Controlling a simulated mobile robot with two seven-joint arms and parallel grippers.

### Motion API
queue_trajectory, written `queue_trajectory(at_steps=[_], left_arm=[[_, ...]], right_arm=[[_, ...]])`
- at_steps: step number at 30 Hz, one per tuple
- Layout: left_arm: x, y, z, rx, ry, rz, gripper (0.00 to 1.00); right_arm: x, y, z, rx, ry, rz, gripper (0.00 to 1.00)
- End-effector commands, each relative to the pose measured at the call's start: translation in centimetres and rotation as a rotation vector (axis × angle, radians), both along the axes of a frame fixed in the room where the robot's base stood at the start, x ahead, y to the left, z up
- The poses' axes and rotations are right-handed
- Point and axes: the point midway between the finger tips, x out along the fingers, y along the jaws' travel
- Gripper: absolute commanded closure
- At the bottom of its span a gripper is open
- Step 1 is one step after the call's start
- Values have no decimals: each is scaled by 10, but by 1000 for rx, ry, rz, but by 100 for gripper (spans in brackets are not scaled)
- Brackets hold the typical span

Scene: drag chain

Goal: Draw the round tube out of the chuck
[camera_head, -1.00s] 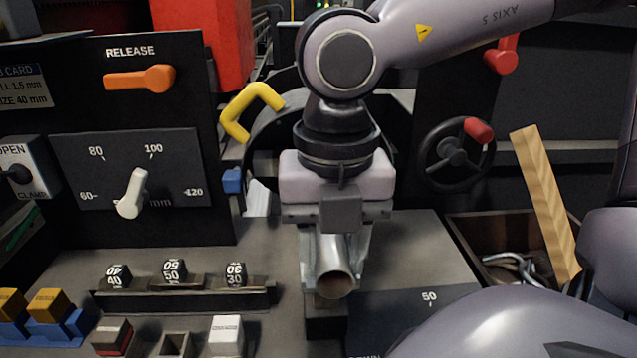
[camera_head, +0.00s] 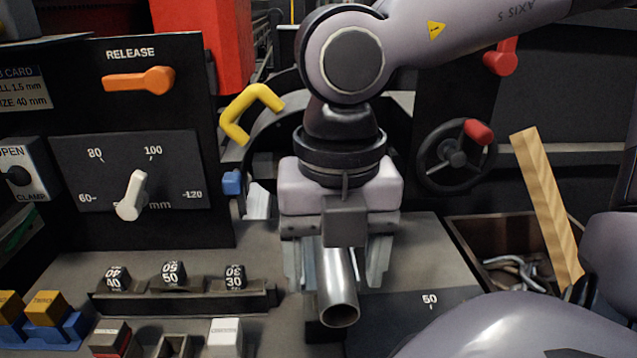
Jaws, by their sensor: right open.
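The round tube (camera_head: 340,300) is a grey metal pipe with its open end facing me, low in the middle of the head view. My right gripper (camera_head: 336,268) is open above the tube, with one finger on each side of it and gaps between. The tube's far end and the chuck's hold on it are hidden behind the gripper. A dark curved ring (camera_head: 270,125) shows behind the gripper; I cannot tell whether it is the chuck. My left gripper is out of view.
An orange release lever (camera_head: 140,80) and a white dial pointer (camera_head: 132,196) are on the left panel. A yellow handle (camera_head: 250,108) is close left of the gripper. At right are a black handwheel (camera_head: 430,165) and an open bin (camera_head: 465,232) with a wooden stick (camera_head: 545,205).

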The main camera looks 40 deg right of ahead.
Motion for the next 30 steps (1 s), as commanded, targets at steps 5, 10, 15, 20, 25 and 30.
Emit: queue_trajectory(at_steps=[5, 10, 15, 20, 25, 30], left_arm=[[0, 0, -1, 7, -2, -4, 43], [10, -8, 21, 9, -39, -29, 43], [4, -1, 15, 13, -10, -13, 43], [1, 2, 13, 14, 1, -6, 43], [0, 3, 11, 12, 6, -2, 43], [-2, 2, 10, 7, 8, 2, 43]], right_arm=[[0, 0, -1, 0, 1, 0, 29], [1, 0, 16, 0, -6, -2, 29], [1, 0, 48, 0, -6, 0, 29], [0, 0, 66, 0, -4, 0, 29], [0, 0, 72, 0, -3, 0, 29], [0, 0, 72, 0, -3, 1, 29]])
